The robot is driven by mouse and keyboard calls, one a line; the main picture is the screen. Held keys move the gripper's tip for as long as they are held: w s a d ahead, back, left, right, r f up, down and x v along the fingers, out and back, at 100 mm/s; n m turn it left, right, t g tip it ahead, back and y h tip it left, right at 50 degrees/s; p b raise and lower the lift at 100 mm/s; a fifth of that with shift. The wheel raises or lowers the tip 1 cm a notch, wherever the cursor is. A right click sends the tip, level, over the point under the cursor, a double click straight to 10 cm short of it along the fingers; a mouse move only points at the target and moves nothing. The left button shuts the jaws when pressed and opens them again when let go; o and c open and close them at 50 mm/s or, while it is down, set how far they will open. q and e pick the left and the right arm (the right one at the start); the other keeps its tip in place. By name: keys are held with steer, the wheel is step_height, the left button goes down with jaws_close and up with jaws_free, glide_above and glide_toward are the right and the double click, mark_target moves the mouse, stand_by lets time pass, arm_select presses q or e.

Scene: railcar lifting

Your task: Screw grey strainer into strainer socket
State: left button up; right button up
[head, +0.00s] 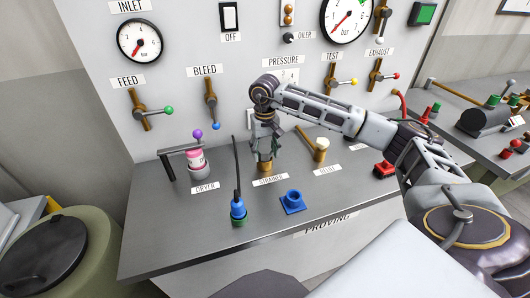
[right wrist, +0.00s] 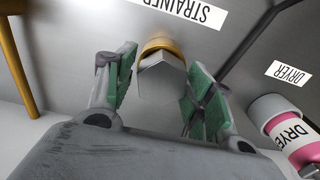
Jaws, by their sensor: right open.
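The grey strainer (right wrist: 162,78) shows in the right wrist view as a pale grey angular body at a brass ring, the strainer socket (right wrist: 161,44). I cannot tell how deep the strainer sits in it. In the head view the brass socket (head: 265,167) stands behind the STRAINER label, and my gripper mostly hides the strainer. My right gripper (head: 265,151) is above the socket, pointing down. In the right wrist view its green-padded fingers (right wrist: 160,75) are open, one on each side of the strainer, with gaps visible. My left gripper is not in view.
The pink and white dryer (head: 196,160) stands left of the socket under a grey bracket. A brass relief fitting (head: 321,150) stands to the right. A blue connector with a black hose (head: 238,209) and a blue square fitting (head: 292,202) are in front. The front bench edge is clear.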

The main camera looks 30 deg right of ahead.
steer(key=shift+f+n+b, duration=0.1)
steer(key=shift+n+b, duration=0.4)
steer(key=shift+n, duration=1.2)
steer(key=c, duration=0.8)
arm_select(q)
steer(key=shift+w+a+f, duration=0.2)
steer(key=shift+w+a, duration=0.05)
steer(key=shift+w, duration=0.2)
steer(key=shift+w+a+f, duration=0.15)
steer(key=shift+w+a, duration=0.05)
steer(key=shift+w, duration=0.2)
